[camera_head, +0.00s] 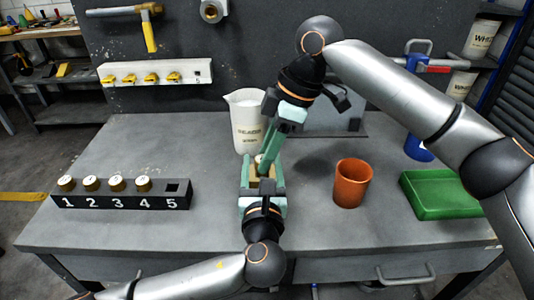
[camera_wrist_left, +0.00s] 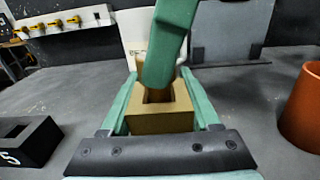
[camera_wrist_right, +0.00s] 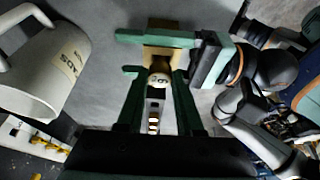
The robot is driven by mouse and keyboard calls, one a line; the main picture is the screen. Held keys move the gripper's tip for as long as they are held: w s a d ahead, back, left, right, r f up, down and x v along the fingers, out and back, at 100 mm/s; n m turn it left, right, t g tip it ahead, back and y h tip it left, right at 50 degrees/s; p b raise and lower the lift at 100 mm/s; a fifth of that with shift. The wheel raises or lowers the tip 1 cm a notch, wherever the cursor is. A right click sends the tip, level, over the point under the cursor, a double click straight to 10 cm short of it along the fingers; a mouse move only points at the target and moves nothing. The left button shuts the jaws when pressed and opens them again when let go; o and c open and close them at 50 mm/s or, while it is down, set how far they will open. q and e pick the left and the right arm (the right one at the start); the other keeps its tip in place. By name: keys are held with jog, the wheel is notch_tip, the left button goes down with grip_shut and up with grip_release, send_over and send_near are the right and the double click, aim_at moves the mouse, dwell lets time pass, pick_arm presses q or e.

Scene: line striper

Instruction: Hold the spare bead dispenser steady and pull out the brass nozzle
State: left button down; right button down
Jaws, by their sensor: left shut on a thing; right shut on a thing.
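The spare bead dispenser is a tan, brass-coloured block (camera_wrist_left: 160,122) with a square opening in its top. My left gripper (camera_head: 263,180) is shut on it, one green finger on each side, above the table. The brass nozzle (camera_wrist_right: 157,84) has a pale numbered cap and sits between the fingers of my right gripper (camera_head: 264,160), which is shut on it from above. In the left wrist view a right finger covers most of the nozzle and part of the dark opening. I cannot tell how deep the nozzle sits in the block.
A black numbered rack (camera_head: 120,202) at left holds several capped pieces; slot 5 is empty. A white jug (camera_head: 246,125) stands behind the grippers. An orange cup (camera_head: 351,184) and a green tray (camera_head: 440,194) stand at right. The grey table (camera_head: 190,150) is bare between rack and grippers.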

jog(key=shift+r, duration=2.6)
pick_arm(q)
jog(key=shift+c, duration=0.2)
grip_release()
jog(key=shift+s, duration=0.1)
